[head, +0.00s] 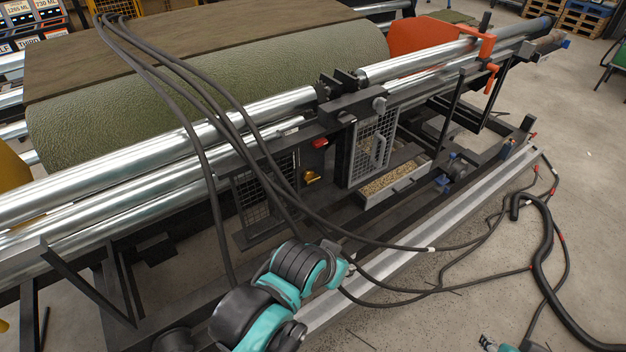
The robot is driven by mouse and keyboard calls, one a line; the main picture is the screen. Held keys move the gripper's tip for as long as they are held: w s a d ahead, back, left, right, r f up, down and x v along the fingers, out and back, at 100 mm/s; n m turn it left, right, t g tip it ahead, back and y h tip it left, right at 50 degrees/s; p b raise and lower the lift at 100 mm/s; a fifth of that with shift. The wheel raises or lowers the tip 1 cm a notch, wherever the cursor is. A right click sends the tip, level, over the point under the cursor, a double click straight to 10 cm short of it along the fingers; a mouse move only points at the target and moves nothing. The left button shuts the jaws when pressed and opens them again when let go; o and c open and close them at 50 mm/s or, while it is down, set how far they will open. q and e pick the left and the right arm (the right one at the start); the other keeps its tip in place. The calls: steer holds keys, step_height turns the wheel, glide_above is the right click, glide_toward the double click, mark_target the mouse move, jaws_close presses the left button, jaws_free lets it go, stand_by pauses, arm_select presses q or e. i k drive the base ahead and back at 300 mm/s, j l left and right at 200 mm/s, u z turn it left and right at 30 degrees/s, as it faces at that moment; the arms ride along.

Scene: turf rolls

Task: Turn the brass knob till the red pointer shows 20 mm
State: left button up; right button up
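A small brass-coloured knob (312,177) sits on the dark machine frame below the rollers, at the middle of the head view. A small red part (320,143) is just above it; I cannot tell whether it is the pointer. No scale or mm reading is legible. A teal and black arm comes in from the lower left. Its end, apparently my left gripper (342,262), is below and to the right of the knob, apart from it. Its fingers are too unclear to tell open or shut.
Black cables (190,105) hang over the rollers (170,145) and down past the knob's left side. A mesh guard door (372,145) stands right of the knob. A pale rail (440,216) runs along the front. Hoses (545,255) lie on the floor at right.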

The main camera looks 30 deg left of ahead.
mark_target(309, 176)
steer(key=u, duration=1.35)
steer(key=l+z, duration=0.35)
steer(key=l, duration=0.35)
steer(key=l+z, duration=0.4)
steer(key=l, duration=0.3)
steer(key=k, duration=0.05)
